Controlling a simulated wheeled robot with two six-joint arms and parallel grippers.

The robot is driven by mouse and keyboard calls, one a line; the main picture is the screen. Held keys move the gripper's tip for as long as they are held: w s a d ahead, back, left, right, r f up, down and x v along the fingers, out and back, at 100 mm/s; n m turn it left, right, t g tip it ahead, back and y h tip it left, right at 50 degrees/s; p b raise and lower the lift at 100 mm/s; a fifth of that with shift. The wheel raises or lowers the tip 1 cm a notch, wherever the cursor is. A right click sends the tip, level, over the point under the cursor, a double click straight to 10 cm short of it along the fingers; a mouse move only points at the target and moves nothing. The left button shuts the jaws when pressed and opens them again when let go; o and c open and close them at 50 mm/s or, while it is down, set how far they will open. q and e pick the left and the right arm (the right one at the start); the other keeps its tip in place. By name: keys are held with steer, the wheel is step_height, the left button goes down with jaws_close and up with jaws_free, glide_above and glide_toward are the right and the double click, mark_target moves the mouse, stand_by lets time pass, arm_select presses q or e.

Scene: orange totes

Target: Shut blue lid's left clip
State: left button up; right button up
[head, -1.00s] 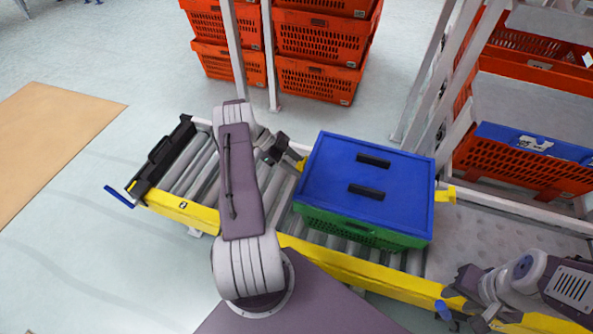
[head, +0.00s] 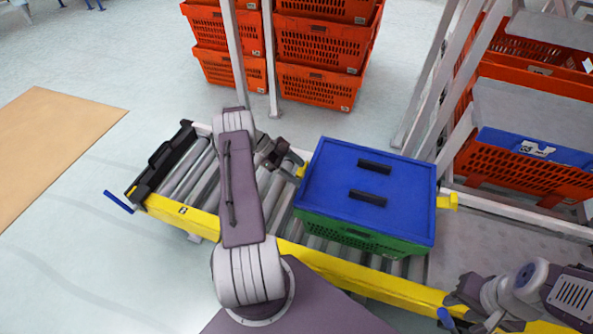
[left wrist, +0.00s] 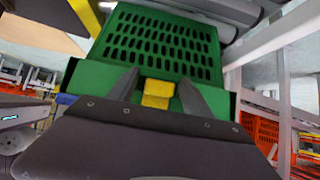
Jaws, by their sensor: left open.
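A blue lid (head: 335,175) with two black strips covers a green crate (head: 340,230) on the roller conveyor. The lid's left yellow clip (head: 301,171) is at its left edge, partly hidden by my left gripper (head: 295,160). In the left wrist view, the yellow clip (left wrist: 157,94) shows between the two open fingers of my left gripper (left wrist: 158,80), in front of the green crate wall (left wrist: 165,45). I cannot tell whether the fingers touch it. The right yellow clip (head: 447,201) sticks out from the crate's right side. My right gripper (head: 460,308) is at the lower right, away from the crate.
The conveyor's yellow rail (head: 375,277) runs along the front. A black end stop (head: 160,160) stands at its left end. Orange totes (head: 315,88) are stacked behind. A rack at right holds more totes and a blue lid (head: 540,147). Rollers left of the crate are bare.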

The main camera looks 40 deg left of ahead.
arm_select(q)
steer(key=p+v, duration=0.1)
steer(key=v, duration=0.7)
steer(key=shift+a+r, duration=0.25)
steer(key=shift+a, duration=0.05)
